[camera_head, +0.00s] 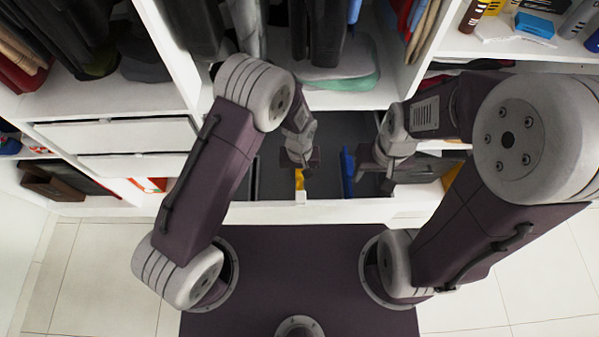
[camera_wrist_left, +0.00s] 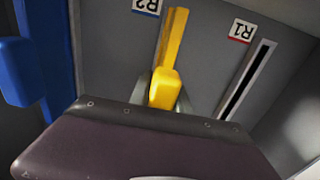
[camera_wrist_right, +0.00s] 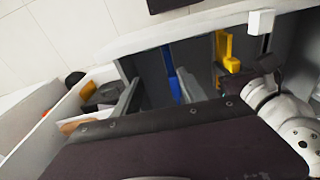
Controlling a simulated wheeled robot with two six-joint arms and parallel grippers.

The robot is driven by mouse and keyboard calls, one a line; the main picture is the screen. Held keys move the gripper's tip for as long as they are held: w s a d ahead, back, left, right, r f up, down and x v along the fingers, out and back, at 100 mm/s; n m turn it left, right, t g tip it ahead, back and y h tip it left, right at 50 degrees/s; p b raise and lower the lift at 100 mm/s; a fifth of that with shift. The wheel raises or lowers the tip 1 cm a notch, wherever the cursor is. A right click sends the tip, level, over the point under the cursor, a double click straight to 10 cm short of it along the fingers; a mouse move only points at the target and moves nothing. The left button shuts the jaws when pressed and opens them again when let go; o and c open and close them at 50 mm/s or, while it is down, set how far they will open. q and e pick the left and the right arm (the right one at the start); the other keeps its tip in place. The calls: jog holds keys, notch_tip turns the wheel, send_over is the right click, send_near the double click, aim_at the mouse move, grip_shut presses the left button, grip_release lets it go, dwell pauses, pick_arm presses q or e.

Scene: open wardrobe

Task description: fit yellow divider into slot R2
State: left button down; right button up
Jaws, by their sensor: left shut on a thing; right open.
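The yellow divider (camera_head: 299,179) is in the open drawer, near its front wall. In the left wrist view the yellow divider (camera_wrist_left: 174,40) stands just right of the R2 label (camera_wrist_left: 146,6), covering the place where that slot would show. I cannot tell how deep it sits. My left gripper (camera_wrist_left: 165,97) is shut on its knob end. An empty dark slot (camera_wrist_left: 246,80) shows beside the R1 label (camera_wrist_left: 242,31). My right gripper (camera_wrist_right: 158,92) is open and empty over the drawer. The yellow divider (camera_wrist_right: 223,50) also shows in the right wrist view.
A blue divider (camera_head: 347,173) stands in the drawer between my two grippers; it also shows in the left wrist view (camera_wrist_left: 22,72). The drawer front (camera_head: 240,211) has a small white tab (camera_wrist_right: 260,22). Hanging clothes and a shelf with folded items (camera_head: 340,82) are behind the drawer.

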pick_arm(q)
jog(key=shift+f, duration=0.2)
jog(key=c, duration=1.1)
grip_release()
jog(key=shift+r, duration=0.1)
notch_tip(320, 180, up, 9)
jog(key=shift+b, duration=0.6)
